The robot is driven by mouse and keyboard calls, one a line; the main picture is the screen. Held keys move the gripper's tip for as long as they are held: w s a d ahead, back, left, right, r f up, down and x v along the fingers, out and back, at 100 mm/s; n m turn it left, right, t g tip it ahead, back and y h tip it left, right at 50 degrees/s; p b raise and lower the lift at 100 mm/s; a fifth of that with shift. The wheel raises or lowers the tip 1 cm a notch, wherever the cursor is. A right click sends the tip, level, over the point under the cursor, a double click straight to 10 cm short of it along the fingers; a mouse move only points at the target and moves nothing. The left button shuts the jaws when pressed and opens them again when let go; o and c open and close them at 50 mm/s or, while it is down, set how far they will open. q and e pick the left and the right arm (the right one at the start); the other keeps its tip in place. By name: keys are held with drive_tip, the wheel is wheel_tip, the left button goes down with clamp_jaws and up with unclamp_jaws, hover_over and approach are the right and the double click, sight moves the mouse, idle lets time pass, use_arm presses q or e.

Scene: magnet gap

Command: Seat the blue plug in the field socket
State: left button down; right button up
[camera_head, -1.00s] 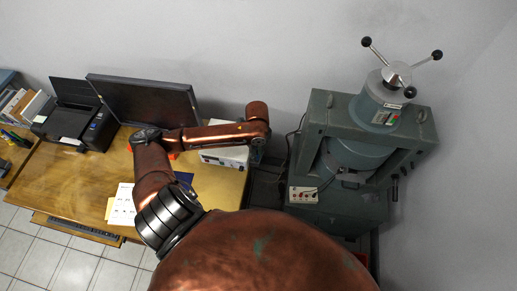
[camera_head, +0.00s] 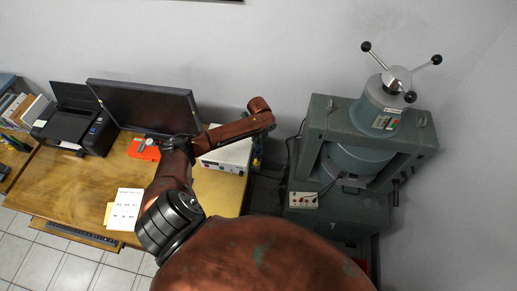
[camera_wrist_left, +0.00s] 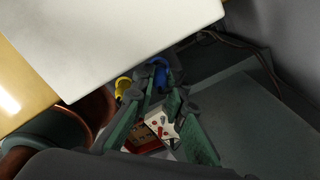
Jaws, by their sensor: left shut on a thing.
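The blue plug (camera_wrist_left: 158,75) shows in the left wrist view at the tips of my left gripper (camera_wrist_left: 160,92), beside the edge of a white box. My left gripper is shut on it. In the head view my left gripper (camera_head: 257,148) hangs below the end of my forearm, just right of the white box; the plug is too small to make out there. A small white panel with red sockets (camera_wrist_left: 160,126) shows between the fingers, partly hidden. In the head view a white socket box (camera_head: 303,200) is on the magnet's lower front. I cannot tell which socket is the field one. My right gripper is out of view.
A yellow plug or lead (camera_wrist_left: 122,88) hangs beside the blue one. The white instrument box (camera_head: 226,156) stands at the desk's right end. The large magnet (camera_head: 355,160) stands right of a narrow gap with cables.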

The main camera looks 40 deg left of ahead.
use_arm(q)
drive_tip(key=shift+f, duration=1.35)
drive_tip(key=shift+f, duration=0.15)
drive_tip(key=c, duration=2.2)
unclamp_jaws()
drive_tip(key=shift+c, duration=0.2)
wheel_tip(320, 180, up, 12)
drive_tip(key=shift+d+r, duration=0.1)
drive_tip(key=shift+r, duration=0.1)
drive_tip(key=shift+d, duration=0.1)
